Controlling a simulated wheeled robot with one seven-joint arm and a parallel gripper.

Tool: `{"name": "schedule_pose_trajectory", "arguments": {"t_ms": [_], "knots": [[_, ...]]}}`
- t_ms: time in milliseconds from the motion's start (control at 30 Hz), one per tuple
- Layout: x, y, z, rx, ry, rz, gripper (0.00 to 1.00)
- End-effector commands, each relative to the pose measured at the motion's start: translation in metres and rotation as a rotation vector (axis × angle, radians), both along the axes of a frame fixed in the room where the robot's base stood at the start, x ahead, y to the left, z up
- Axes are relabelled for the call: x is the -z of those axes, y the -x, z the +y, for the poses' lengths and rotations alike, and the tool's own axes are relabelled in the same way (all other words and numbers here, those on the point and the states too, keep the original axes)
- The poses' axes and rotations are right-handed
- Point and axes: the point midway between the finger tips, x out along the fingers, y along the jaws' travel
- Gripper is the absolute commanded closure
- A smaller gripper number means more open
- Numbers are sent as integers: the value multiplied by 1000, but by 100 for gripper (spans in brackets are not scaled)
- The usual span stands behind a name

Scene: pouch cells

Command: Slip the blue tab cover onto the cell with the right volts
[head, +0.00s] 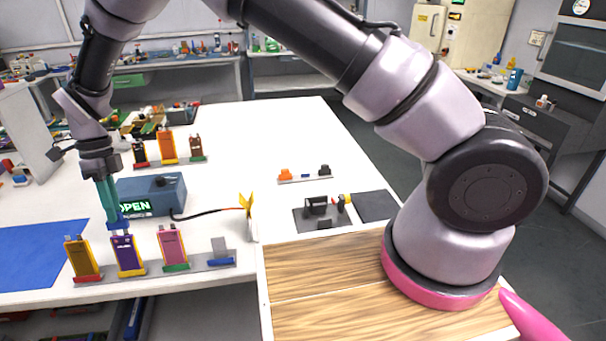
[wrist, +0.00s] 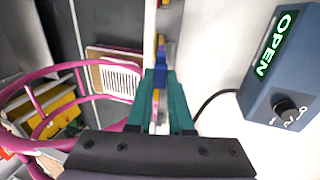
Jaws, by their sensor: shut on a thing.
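My gripper (head: 111,212) points down at the left, with teal fingers shut on the blue tab cover (head: 118,223). The cover also shows between the fingertips in the wrist view (wrist: 160,68). It is right at the top of the purple cell (head: 128,252), which stands upright in a yellow foot; I cannot tell how far it is over the tabs. A yellow cell (head: 83,258) with a red foot stands to the left, and a pink cell (head: 172,244) with a green foot to the right. The blue tester (head: 152,196) behind reads OPEN.
A grey plate (head: 219,246) stands in a blue foot at the right end of the front row. Another row with an orange cell (head: 166,146) stands farther back. A small tray (head: 290,180) holds an orange and a black piece. Yellow probe clips (head: 247,205) stand near the wooden board.

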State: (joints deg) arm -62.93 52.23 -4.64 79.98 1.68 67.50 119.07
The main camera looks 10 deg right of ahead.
Motion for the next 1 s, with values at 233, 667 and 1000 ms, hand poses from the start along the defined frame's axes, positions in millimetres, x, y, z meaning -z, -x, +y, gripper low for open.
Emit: {"name": "schedule_pose_trajectory", "arguments": {"t_ms": [233,667,1000], "knots": [[2,1,0,0,0,0,100],[10,3,0,0,-1,0,100],[16,5,0,0,0,0,100]]}}
